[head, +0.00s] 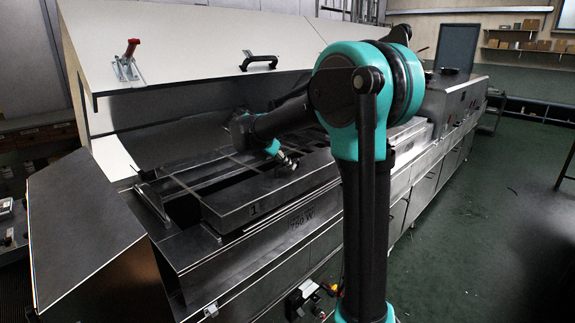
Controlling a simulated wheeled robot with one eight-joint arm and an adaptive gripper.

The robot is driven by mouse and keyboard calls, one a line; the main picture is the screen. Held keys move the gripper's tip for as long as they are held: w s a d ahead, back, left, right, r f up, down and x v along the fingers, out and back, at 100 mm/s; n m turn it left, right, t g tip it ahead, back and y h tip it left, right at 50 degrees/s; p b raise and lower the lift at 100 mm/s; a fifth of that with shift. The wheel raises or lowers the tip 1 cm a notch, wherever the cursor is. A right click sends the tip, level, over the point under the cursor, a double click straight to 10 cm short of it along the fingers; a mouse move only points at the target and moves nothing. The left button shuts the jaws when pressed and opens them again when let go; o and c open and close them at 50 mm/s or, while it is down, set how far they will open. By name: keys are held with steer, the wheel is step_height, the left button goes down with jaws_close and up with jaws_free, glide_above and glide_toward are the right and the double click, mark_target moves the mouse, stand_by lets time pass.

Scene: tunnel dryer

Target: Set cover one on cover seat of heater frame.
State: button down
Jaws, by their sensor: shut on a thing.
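Cover one (265,200) is a long dark metal panel with a "1" on its front edge, in the middle of the head view. It lies roughly level over the open dryer bed. My gripper (289,161) reaches over its upper side and is shut on it; the exact grip point is small and dark. The heater frame (172,178) shows as a grid of metal bars behind and left of the cover. The cover seat is mostly hidden, and I cannot tell whether the cover touches it.
The raised white hood (190,50), with a red-handled clamp (128,58) and a black handle (259,62), stands behind the bed. A sloped metal housing (85,225) is at the left. My arm hides part of the bed's right side. Green floor (480,220) is clear at the right.

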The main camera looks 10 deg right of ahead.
steer(key=shift+f, duration=1.2)
steer(key=c, duration=1.5)
jaws_free()
steer(key=shift+c, duration=0.2)
steer(key=v, duration=1.2)
steer(key=shift+s+f, duration=0.1)
steer(key=shift+s, duration=0.05)
